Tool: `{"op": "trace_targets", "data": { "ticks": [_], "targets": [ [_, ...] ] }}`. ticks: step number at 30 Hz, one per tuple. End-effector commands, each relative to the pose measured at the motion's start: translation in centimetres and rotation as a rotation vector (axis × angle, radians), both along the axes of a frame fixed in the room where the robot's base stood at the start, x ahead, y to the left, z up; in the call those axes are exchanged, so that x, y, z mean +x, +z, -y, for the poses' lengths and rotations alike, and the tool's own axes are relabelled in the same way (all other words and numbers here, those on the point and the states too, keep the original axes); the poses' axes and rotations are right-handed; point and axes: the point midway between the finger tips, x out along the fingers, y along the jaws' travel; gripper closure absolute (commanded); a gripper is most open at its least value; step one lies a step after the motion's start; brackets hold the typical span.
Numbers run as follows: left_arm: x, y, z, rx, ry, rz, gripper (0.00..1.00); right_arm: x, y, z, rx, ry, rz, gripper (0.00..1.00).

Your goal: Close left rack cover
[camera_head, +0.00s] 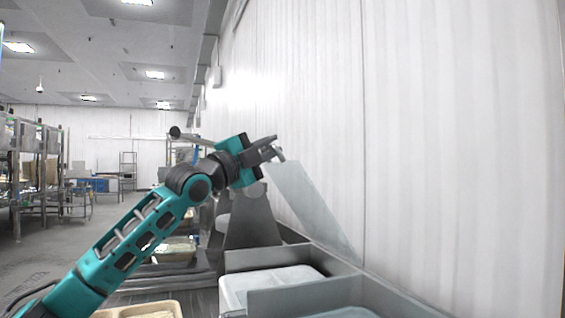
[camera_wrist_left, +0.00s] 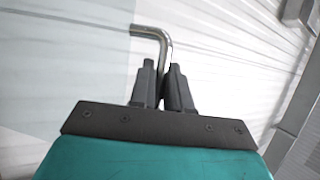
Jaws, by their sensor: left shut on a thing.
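The left rack cover (camera_head: 312,208) is a pale translucent panel, tilted up against the white wall, with its lower edge at the grey rack (camera_head: 345,268). My left gripper (camera_head: 277,150) is at the cover's upper left edge. In the left wrist view, my left gripper (camera_wrist_left: 163,82) is shut on a bent metal handle (camera_wrist_left: 158,36). A pale bluish panel, seemingly the cover (camera_wrist_left: 60,70), lies at the left of that view. The gripper hides the exact grip on the handle in the head view. My right gripper is not in view.
A white bin (camera_head: 265,284) sits in the rack. A beige tray (camera_head: 150,309) stands at the bottom, and another tray with pale contents (camera_head: 175,250) is farther back. The white wall (camera_head: 460,150) runs close along the right. Shelving (camera_head: 20,165) stands far left.

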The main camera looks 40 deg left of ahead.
Motion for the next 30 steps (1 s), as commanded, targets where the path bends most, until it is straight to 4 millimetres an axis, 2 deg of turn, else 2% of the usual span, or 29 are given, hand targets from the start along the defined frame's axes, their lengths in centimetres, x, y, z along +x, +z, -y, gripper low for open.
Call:
{"op": "trace_targets", "data": {
  "ticks": [1, 7, 24, 25, 27, 30],
  "targets": [
    [-0.3, -0.9, -0.1, -0.007, -0.001, 0.012, 1.0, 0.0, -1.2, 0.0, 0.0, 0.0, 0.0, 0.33],
    [-1.2, -1.3, -0.7, -0.028, -0.001, 0.05, 1.0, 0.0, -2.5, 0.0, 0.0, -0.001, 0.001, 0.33],
    [-1.5, -1.3, -0.9, -0.039, -0.001, 0.064, 1.0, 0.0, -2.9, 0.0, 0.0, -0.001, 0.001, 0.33],
    [-1.5, -1.3, -0.9, -0.039, -0.001, 0.064, 0.81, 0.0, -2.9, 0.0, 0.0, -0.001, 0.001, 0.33],
    [-1.5, -1.3, -0.9, -0.039, -0.001, 0.064, 0.77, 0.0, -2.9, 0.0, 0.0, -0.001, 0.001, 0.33],
    [-1.5, -1.3, -0.9, -0.038, 0.0, 0.064, 0.77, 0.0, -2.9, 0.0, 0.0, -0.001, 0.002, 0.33]
  ]
}}
